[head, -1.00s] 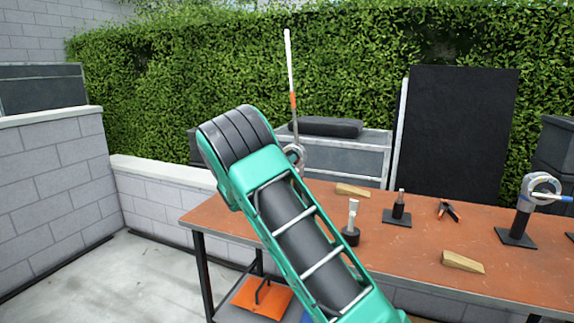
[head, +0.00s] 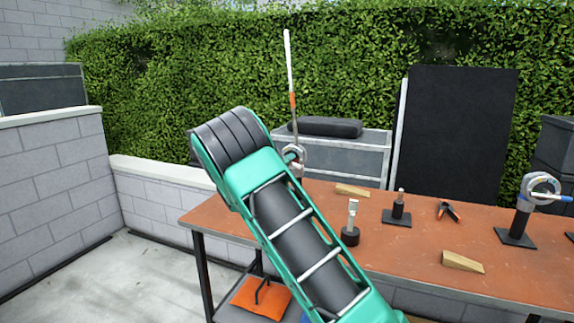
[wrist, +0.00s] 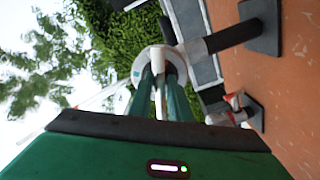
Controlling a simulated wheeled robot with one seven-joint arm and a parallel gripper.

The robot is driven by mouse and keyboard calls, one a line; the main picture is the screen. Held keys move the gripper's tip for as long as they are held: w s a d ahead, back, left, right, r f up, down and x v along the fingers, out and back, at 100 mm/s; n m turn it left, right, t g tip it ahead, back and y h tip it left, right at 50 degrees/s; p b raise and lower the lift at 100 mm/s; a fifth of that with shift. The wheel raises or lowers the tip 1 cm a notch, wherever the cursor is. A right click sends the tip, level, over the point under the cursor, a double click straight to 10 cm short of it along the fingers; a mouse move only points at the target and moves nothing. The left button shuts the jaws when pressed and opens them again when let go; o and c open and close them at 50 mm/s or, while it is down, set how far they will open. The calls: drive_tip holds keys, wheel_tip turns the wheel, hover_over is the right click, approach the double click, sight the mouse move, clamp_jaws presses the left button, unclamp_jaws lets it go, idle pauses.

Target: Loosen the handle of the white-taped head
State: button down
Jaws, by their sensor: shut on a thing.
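The white-taped head (wrist: 140,67) is a pale ring on a black post in the wrist view. In the head view this head (head: 293,157) stands at the table's far left, partly covered by my arm, with a long white rod with an orange band rising from it. My gripper (wrist: 160,82) is at the ring's face, its green fingers shut on the white handle (wrist: 158,96). The fingers hide part of the handle and the ring's middle. In the head view my arm hides most of the gripper.
The orange-brown table (head: 400,255) carries another head with a blue handle (head: 527,195) at right, small posts (head: 351,225) (head: 398,207), wooden wedges (head: 462,262) and a clamp (head: 449,211). A black panel (head: 455,135) and a hedge stand behind. Concrete floor left of the table is clear.

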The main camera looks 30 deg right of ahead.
drive_tip(key=shift+w+a+f, duration=0.15)
drive_tip(key=shift+w+a, duration=0.1)
drive_tip(key=shift+a, duration=0.2)
drive_tip(key=c, duration=1.6)
unclamp_jaws()
drive_tip(key=shift+c, duration=0.2)
drive_tip(key=shift+s+d, duration=0.1)
drive_tip(key=shift+d, duration=0.1)
drive_tip(key=shift+s+a, duration=0.1)
drive_tip(key=v, duration=1)
drive_tip(key=shift+a, duration=0.2)
drive_tip(key=shift+s+d, duration=0.1)
drive_tip(key=shift+s, duration=0.05)
